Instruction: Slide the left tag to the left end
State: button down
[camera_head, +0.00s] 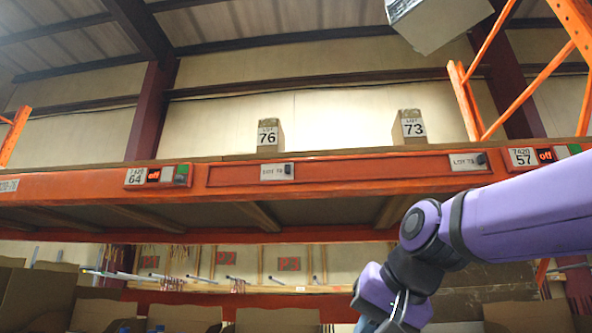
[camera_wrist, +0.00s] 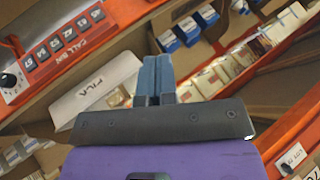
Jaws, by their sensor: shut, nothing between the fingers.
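The left tag (camera_head: 274,172) is a small white plate with a black knob on its right end. It sits on the orange shelf beam (camera_head: 370,170), some way in from the left end of a long recessed strip. The right tag (camera_head: 465,162) sits near the right end of the same strip. My gripper (camera_head: 385,318) is low at the right in the head view, below the beam and apart from both tags; its fingertips are unclear there. In the wrist view its blue fingers (camera_wrist: 155,75) are together and empty. One white tag (camera_wrist: 292,158) shows at the lower right there.
Boxes marked 76 (camera_head: 268,137) and 73 (camera_head: 409,127) stand on the shelf above the beam. Labelled panels 64 (camera_head: 158,175) and 57 (camera_head: 540,156) flank the strip. The wrist view shows a call-button panel (camera_wrist: 60,40) and cartons (camera_wrist: 185,30) below.

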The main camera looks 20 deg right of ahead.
jog(key=w+d+r+m+t+y, duration=0.1)
jog(key=w+r+m+t, duration=0.2)
jog(key=r, duration=0.6)
jog(key=w+d+r+m+t, duration=0.15)
jog(key=w+r, duration=0.25)
jog(key=r, duration=0.5)
jog(key=m+t+y, duration=0.1)
jog(key=m+t, duration=0.3)
jog(key=m, duration=0.1)
send_near(290, 173)
jog(key=s+d, duration=0.4)
jog(key=d, duration=0.1)
jog(key=shift+n, duration=0.25)
jog(key=x, duration=0.9)
jog(key=shift+a, duration=0.2)
jog(key=shift+w+a+r, duration=0.1)
jog(key=shift+w+a, duration=0.2)
jog(key=shift+a, duration=0.25)
jog(key=shift+w+a+r, duration=0.1)
jog(key=shift+w+a, duration=0.2)
jog(key=shift+a, duration=0.25)
jog(key=shift+w+a+f, duration=0.1)
jog(key=shift+w+a, duration=0.35)
jog(key=shift+a, duration=0.25)
jog(key=shift+a, duration=0.1)
